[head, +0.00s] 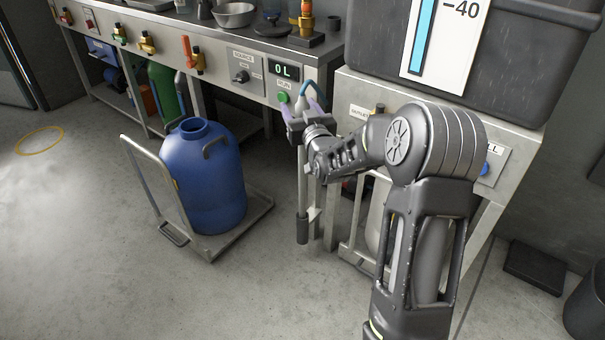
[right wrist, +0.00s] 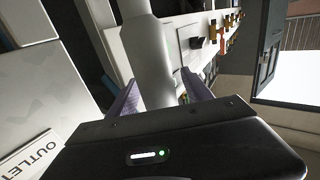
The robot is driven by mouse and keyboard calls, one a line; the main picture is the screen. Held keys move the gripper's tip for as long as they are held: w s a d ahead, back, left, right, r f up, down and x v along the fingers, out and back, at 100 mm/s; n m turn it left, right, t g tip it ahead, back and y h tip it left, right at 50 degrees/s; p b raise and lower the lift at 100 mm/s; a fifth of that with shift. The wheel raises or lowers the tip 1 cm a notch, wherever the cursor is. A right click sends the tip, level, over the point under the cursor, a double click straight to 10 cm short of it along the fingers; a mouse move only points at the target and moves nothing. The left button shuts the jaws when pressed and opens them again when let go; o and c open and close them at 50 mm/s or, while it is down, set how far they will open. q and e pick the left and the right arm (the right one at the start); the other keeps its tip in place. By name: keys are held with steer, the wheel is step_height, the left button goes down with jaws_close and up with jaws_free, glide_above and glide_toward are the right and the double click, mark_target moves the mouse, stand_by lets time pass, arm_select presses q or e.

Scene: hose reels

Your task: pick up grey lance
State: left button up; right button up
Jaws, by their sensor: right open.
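The grey lance (head: 302,188) stands upright at the front of the bench, beside the outlet cabinet. A blue curved piece (head: 308,88) shows at its top end. In the right wrist view the lance (right wrist: 154,62) is a thick pale grey tube. My right gripper (head: 301,106) is at the lance's upper part. It is open, with one purple finger on each side of the tube; the right wrist view (right wrist: 163,95) shows this too. I cannot tell whether either finger touches the lance. My gripper and wrist hide part of the lance. My left gripper is not in view.
A blue drum (head: 205,185) stands on a flat trolley (head: 245,222) left of the lance. The metal bench (head: 240,85) with valves and a display is behind. The outlet cabinet (head: 505,150) carries a dark tank (head: 535,60). The front floor is clear.

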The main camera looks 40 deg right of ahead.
stand_by(0.5)
jaws_close()
stand_by(0.4)
stand_by(0.9)
